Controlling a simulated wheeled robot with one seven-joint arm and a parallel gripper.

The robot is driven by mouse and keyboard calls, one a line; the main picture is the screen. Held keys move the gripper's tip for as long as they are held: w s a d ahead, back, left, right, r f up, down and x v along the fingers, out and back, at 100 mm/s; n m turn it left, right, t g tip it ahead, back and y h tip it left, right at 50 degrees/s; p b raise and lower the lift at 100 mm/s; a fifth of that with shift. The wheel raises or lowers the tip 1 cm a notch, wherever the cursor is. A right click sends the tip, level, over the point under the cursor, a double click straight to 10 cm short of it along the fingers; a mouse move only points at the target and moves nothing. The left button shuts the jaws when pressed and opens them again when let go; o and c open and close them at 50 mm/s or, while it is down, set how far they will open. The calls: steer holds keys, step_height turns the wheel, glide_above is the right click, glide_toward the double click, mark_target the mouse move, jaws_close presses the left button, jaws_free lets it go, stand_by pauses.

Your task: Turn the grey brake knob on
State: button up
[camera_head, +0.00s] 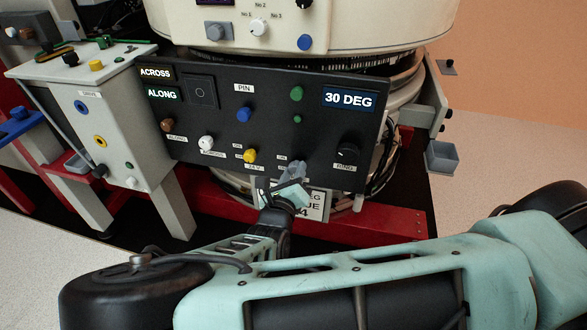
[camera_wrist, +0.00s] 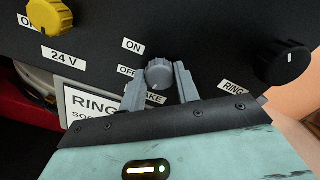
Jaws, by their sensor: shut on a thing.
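The grey brake knob (camera_wrist: 159,73) sits low on the black control panel, with ON and OFF labels to its left in the wrist view. The label below it is partly hidden by my gripper and reads "AKE". My gripper (camera_wrist: 160,88) is shut on the knob, one grey finger on each side. In the head view my gripper (camera_head: 290,178) reaches the panel's lower edge and hides most of the knob. I cannot tell for certain which label the knob's pointer faces.
A yellow 24 V knob (camera_wrist: 50,16) is to the left and a black RING knob (camera_wrist: 285,63) to the right. A white sign (camera_wrist: 90,106) hangs below.

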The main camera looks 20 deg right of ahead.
steer(key=m+p, duration=0.1)
steer(key=p, duration=0.1)
steer(key=m+p, duration=0.2)
steer(key=shift+r+p, duration=0.25)
steer(key=shift+p, duration=0.05)
steer(key=m+p, duration=0.4)
steer(key=m, duration=0.1)
steer(key=shift+f+p, duration=0.1)
steer(key=shift+p, duration=0.3)
steer(key=m+p, duration=0.3)
steer(key=m, duration=0.1)
steer(key=shift+f+p, duration=0.1)
steer(key=shift+p, duration=0.2)
steer(key=shift+f+m+p, duration=0.15)
steer(key=shift+m+p, duration=1)
steer(key=shift+m, duration=1.05)
steer(key=o, duration=1)
steer(key=shift+c, duration=0.2)
